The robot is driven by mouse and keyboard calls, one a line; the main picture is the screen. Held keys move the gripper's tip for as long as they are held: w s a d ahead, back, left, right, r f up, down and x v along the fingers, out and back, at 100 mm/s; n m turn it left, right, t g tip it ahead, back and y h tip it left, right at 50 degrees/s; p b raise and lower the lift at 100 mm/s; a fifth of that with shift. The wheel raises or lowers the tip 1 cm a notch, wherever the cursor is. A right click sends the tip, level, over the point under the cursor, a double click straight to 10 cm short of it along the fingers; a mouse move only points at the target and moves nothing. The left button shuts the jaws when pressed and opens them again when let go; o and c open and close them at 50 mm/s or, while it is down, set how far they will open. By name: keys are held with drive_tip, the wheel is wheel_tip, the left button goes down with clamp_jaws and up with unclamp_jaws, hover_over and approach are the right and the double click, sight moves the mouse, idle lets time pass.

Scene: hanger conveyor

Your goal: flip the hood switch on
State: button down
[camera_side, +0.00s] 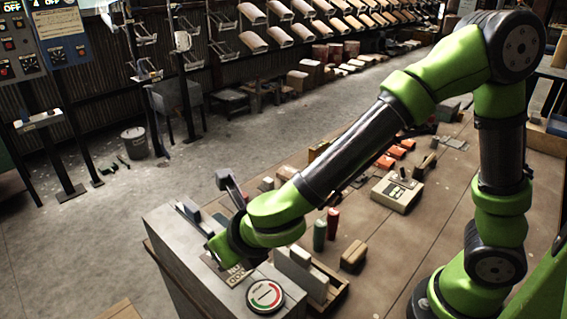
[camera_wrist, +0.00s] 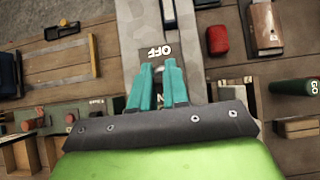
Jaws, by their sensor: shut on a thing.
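In the wrist view, the hood switch's dark OFF label (camera_wrist: 158,50) lies just beyond my fingertips. Part of a second label, ending in N (camera_wrist: 160,98), shows between my fingers. My gripper (camera_wrist: 159,66) has two teal fingers over the switch panel, a little apart and shut on a narrow thing there, apparently the switch lever, which is hard to make out. In the side view, my gripper (camera_side: 212,258) is low at the grey console (camera_side: 185,262). My wrist mostly hides the fingers and the switch.
A round red and green dial (camera_side: 265,295) sits on the console close to my wrist. A wooden tray (camera_side: 325,298) with upright pale blocks, a green cylinder (camera_side: 320,234) and a red one (camera_side: 333,222) stand to the right. A dark lever (camera_side: 230,187) rises behind my wrist.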

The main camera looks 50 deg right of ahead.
drive_tip(key=shift+s+f+t, duration=0.15)
drive_tip(key=shift+s+t, duration=0.2)
drive_tip(key=shift+t, duration=0.75)
drive_tip(key=c, duration=1.1)
unclamp_jaws()
drive_tip(key=v, duration=1.7)
drive_tip(key=shift+s+f, duration=0.1)
